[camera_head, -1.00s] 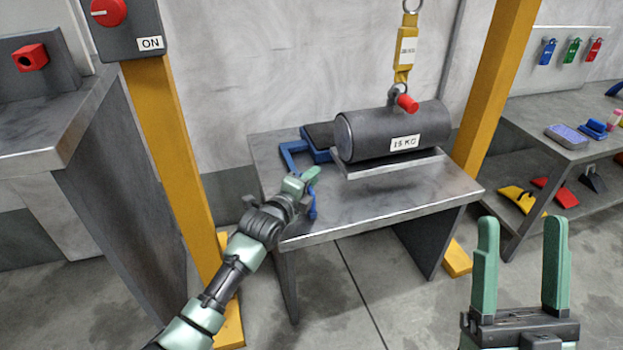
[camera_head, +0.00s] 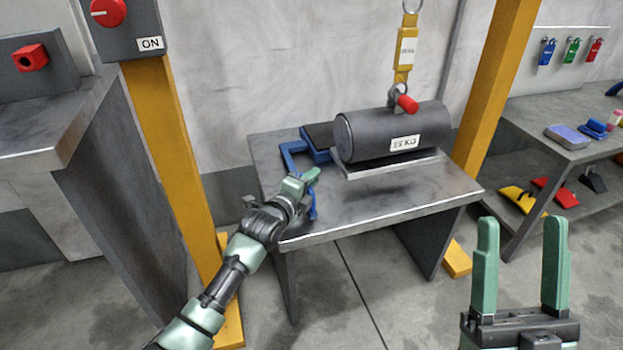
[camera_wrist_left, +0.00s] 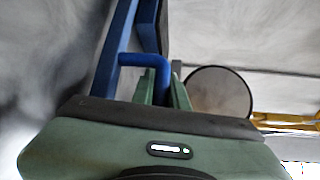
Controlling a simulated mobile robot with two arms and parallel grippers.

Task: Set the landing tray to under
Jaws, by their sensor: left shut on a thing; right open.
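The landing tray is blue with a dark pad (camera_head: 318,136) and a blue handle frame (camera_head: 292,150); it lies on the grey metal table, behind and left of a dark cylinder (camera_head: 395,132) labelled 15 KG. My left gripper (camera_head: 308,182) is shut on the tray's blue handle at the table's front left. In the left wrist view the blue handle (camera_wrist_left: 143,60) passes between the fingers (camera_wrist_left: 162,90), and the cylinder's round end (camera_wrist_left: 218,92) shows to the right. Part of the tray is hidden behind the cylinder. My right gripper (camera_head: 520,260) is open and empty at lower right.
The cylinder hangs from a yellow hoist tag and hook (camera_head: 403,58) above a grey plate (camera_head: 390,165) on the table (camera_head: 400,205). Yellow posts stand left (camera_head: 170,150) and right (camera_head: 495,75). A shelf bench (camera_head: 575,150) with small items stands at right. The table's front is bare.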

